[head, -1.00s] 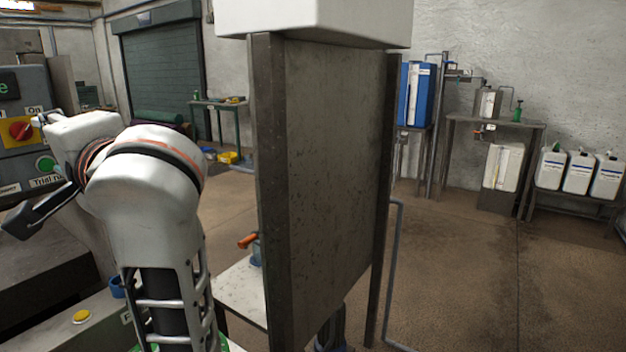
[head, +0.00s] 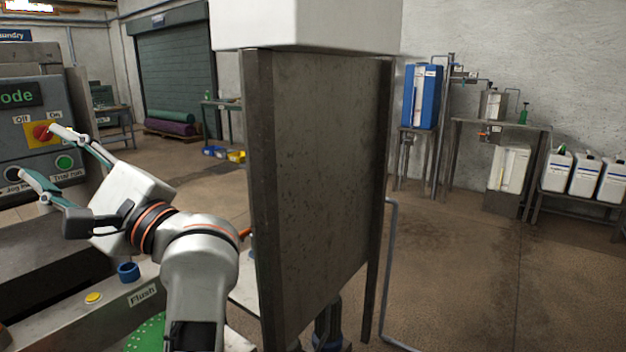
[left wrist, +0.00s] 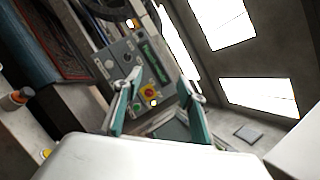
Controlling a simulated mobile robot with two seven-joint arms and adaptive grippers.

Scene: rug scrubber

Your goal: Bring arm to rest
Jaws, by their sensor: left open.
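My left gripper (head: 45,160) is open, with its two fingers spread and nothing between them. In the head view it is at the left, in front of the grey control panel (head: 25,95). The upper fingertip overlaps the red rotary switch (head: 40,132) on its yellow plate; I cannot tell whether they touch. In the left wrist view the open fingers (left wrist: 158,100) frame the panel and its red and yellow switch (left wrist: 149,91). My right gripper is not in view.
A dark metal panel (head: 320,170) with a white box (head: 305,22) above it stands just right of my arm. A blue knob (head: 128,271) and a yellow button (head: 93,298) sit on the ledge below the gripper. The floor on the right is clear.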

